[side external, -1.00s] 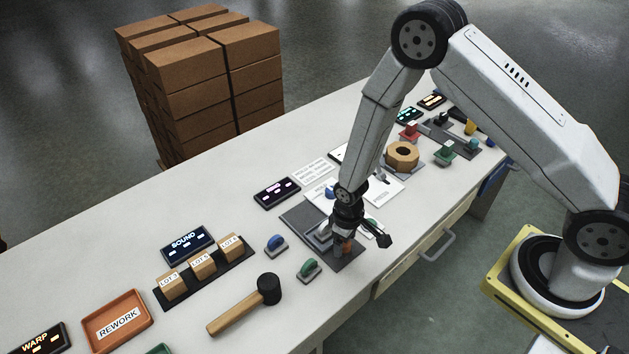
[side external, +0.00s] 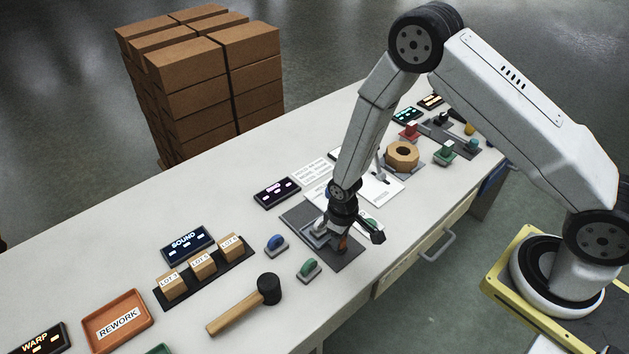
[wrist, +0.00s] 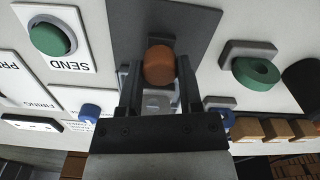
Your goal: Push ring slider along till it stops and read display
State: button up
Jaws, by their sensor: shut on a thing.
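A flat dark plate (side external: 347,257) lies on the bench with a grey fitting and an orange-brown round knob (side external: 342,243) on it; the plate (wrist: 203,22) also shows in the wrist view. My gripper (side external: 336,236) is low over this plate. In the wrist view, my gripper (wrist: 158,72) has its two fingers on either side of the orange-brown knob (wrist: 159,65) and is shut on it. A grey piece (wrist: 157,103) shows between the fingers, nearer the palm. The nearest display (side external: 277,193) is lit purple; its text is too small to read.
Blue (side external: 276,244) and green (side external: 309,270) knobs and a mallet (side external: 247,303) lie left of the plate. Lot boxes (side external: 203,264) and the SOUND display (side external: 188,244) stand farther left.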

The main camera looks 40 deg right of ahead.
jog(key=shift+w, duration=0.85)
jog(key=o, duration=1)
jog(key=shift+r, duration=0.15)
notch_tip(320, 180, up, 8)
jog(key=shift+f, duration=0.25)
